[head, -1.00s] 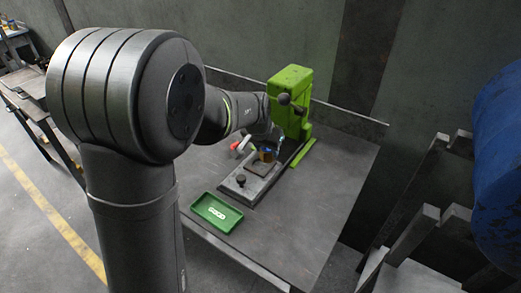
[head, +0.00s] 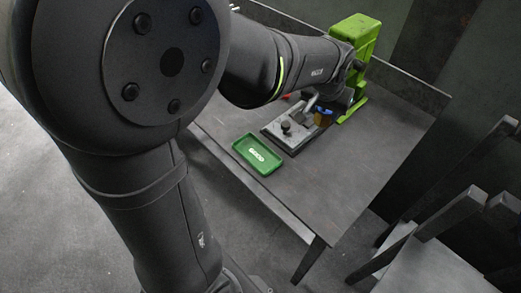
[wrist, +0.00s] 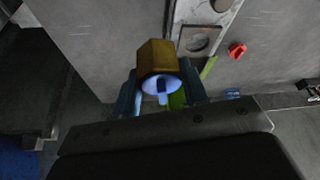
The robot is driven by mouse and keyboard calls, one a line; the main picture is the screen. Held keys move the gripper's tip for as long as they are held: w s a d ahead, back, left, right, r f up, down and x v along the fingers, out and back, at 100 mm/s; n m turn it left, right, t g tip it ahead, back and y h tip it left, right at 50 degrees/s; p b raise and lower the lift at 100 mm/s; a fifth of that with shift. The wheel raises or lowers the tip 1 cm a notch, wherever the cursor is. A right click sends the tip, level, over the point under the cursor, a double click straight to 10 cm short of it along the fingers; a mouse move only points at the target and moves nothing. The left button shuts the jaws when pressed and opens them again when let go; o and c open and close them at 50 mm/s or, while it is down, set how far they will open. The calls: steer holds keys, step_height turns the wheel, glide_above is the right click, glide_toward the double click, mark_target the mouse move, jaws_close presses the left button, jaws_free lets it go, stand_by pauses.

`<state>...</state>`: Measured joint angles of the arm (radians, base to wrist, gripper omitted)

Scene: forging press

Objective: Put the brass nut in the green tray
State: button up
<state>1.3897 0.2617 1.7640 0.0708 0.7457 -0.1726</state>
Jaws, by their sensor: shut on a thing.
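The brass nut (wrist: 158,58) is held between the blue fingers of my gripper (wrist: 160,90), one on each side of it. A blue round piece with a tab shows at the nut's near end in the wrist view. In the head view the nut (head: 322,119) is at the right edge of the press's base plate, beside the green press; its exact height is hard to tell. My gripper (head: 324,110) is small and partly hidden by my arm there. The green tray (head: 243,147) lies on the table, left of and nearer than the nut, with only a white label inside.
The green press (head: 352,42) stands at the table's back. Its grey base plate (head: 295,142) carries a dark knob (head: 286,126). The wrist view shows a square die with a round recess (wrist: 199,40) and a red part (wrist: 237,49). The table's right side is clear.

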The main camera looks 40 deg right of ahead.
steer(key=w+a+f+n+t, duration=0.1)
steer(key=a+n, duration=0.2)
steer(key=a, duration=0.3)
steer(key=w+a+n+t, duration=0.1)
steer(key=w+a+n, duration=0.1)
steer(key=a, duration=0.4)
glide_above(249, 145)
steer(key=s+a, duration=0.1)
steer(key=shift+y, duration=0.3)
steer(key=f, duration=0.7)
steer(key=shift+s+a+f, duration=0.1)
steer(key=shift+s+f, duration=0.1)
steer(key=shift+w+f, duration=0.15)
steer(key=shift+f, duration=1.95)
steer(key=shift+f, duration=0.1)
steer(key=o, duration=1.3)
